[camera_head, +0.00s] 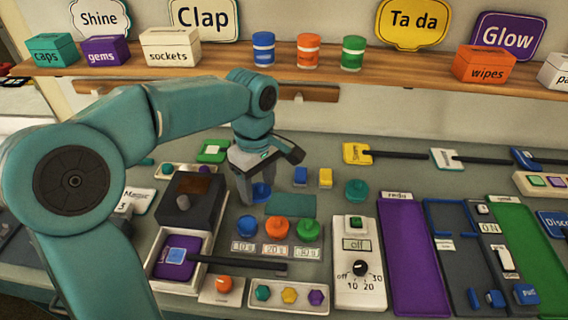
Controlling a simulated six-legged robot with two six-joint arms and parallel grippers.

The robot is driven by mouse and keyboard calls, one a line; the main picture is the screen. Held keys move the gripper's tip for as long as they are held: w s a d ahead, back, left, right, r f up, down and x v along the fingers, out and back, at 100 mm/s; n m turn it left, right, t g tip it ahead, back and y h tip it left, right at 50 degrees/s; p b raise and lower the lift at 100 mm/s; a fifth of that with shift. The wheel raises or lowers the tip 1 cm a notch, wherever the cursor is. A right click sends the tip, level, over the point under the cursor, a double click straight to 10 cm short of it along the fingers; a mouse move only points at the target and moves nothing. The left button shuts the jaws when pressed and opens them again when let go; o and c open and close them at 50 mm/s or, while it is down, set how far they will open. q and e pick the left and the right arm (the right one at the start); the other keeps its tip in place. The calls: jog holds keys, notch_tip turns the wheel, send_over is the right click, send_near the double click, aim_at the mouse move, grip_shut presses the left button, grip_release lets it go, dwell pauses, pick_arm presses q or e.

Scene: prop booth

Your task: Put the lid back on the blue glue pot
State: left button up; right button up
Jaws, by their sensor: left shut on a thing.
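My left gripper (255,187) points down over the middle left of the bench. It is shut on a small round blue piece (262,192) at its fingertips, partly hidden by the fingers. I cannot tell whether this piece is the lid alone or a lid on the glue pot, or whether it touches the bench. A small blue block-like thing (300,176) stands just to the right, beside a yellow one (325,178). My right gripper is not in view.
Blue (247,227), orange (277,229) and green (307,230) knobbed pieces stand in front of the gripper. A dark box (190,203) stands close on the left. A teal knobbed piece (356,190) and a timer panel (359,268) are to the right. A wooden shelf (380,72) runs behind.

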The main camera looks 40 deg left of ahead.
aim_at(246, 223)
pick_arm(q)
jog(key=shift+n, duration=0.4)
jog(key=s+a+f+b, duration=0.2)
jog(key=s, duration=0.1)
jog(key=shift+s+f, duration=0.1)
jog(key=shift+f, duration=0.15)
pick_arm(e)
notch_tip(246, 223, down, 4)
pick_arm(q)
notch_tip(246, 223, down, 6)
jog(key=b, duration=0.5)
jog(key=shift+b, duration=0.3)
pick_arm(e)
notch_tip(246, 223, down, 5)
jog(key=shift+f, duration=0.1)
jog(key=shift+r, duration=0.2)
pick_arm(q)
jog(key=shift+f, duration=0.2)
dwell(0.6)
